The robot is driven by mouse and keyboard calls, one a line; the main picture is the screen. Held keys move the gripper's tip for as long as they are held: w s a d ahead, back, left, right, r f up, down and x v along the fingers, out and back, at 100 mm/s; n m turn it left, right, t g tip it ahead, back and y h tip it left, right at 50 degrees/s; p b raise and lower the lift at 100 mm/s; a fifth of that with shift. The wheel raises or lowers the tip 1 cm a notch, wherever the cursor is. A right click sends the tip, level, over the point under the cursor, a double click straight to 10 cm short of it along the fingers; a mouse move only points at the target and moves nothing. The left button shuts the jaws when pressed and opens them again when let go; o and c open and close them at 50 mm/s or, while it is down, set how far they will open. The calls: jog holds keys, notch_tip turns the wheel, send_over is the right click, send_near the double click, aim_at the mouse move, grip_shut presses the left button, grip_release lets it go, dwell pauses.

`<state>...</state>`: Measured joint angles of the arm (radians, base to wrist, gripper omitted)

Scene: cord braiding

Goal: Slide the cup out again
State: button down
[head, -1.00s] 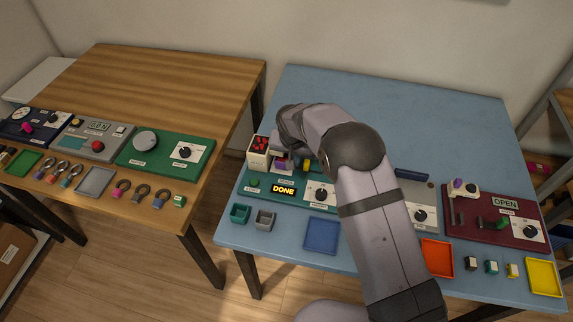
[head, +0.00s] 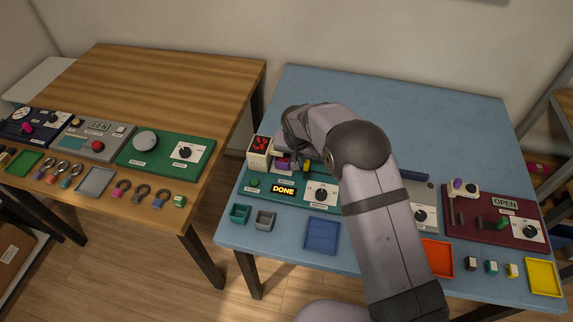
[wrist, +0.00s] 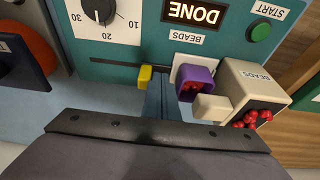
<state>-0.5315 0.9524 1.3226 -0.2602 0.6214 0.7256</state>
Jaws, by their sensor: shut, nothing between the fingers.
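The purple cup (wrist: 194,82), with red beads inside, sits on a white plate (wrist: 186,68) beside the cream bead dispenser (wrist: 243,90). The dispenser's spout (wrist: 211,107) is close by the cup. The cup also shows in the head view (head: 282,163). My gripper (wrist: 160,92) is shut and empty. In the wrist view its fingers are between the cup and a yellow knob (wrist: 145,73) at the dark slot. Whether a finger touches the cup or the knob cannot be told. The display (head: 283,190) reads DONE.
A dial (head: 321,195) and a green START button (wrist: 260,31) are on the same teal panel. A maroon panel (head: 480,216) is to the right. The back of the blue table is clear.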

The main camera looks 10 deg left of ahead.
jog(key=shift+d+p, duration=0.35)
jog(key=shift+d, duration=3.8)
jog(key=shift+a, duration=0.3)
jog(key=shift+a, duration=0.35)
notch_tip(320, 180, up, 11)
jog(key=p, duration=0.6)
